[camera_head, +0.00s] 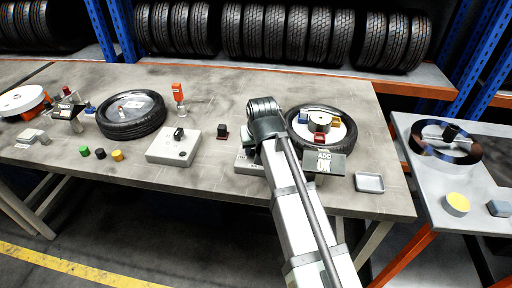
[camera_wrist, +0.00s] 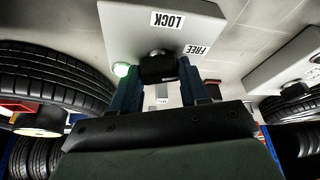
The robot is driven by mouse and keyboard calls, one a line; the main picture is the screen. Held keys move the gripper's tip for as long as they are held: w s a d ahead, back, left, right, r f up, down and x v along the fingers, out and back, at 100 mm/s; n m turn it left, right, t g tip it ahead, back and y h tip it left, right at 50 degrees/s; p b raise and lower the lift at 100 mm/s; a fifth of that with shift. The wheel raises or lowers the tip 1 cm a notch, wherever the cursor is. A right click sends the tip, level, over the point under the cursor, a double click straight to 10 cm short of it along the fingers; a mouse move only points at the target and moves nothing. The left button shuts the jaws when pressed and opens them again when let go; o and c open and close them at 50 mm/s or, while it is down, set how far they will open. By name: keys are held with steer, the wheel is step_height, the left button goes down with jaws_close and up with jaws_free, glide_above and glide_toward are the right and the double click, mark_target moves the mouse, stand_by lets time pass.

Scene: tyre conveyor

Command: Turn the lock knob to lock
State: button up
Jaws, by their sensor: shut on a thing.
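The lock box (camera_head: 243,168) is a grey box on the table, mostly hidden behind my arm in the head view. The black lock knob (camera_wrist: 158,68) sits between my fingers, below the labels. My gripper (camera_wrist: 160,82) is shut on the knob, one finger on each side. Which label the knob points to, I cannot tell. In the head view my gripper (camera_head: 257,148) is over the box, its fingertips hidden.
A tyre (camera_head: 343,136) with coloured blocks lies to the right, behind an "ADD OK" sign (camera_head: 323,163). A second grey box (camera_head: 167,153) with a black knob stands to the left. An empty small tray (camera_head: 369,183) lies near the right edge. Another tyre (camera_head: 116,128) lies farther left.

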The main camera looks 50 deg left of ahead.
steer(key=shift+n, duration=0.3)
steer(key=n, duration=0.2)
steer(key=n+g, duration=0.1)
steer(key=n, duration=0.1)
steer(key=n+g, duration=0.1)
steer(key=shift+w+n, duration=0.25)
steer(key=shift+n, duration=0.15)
steer(key=n+g, duration=0.2)
steer(key=n, duration=0.2)
steer(key=shift+w+a, duration=0.1)
steer(key=shift+n+g+h, duration=0.4)
steer(key=shift+n+g, duration=0.1)
steer(key=shift+n, duration=1.1)
steer(key=o, duration=1.1)
steer(key=shift+c, duration=0.2)
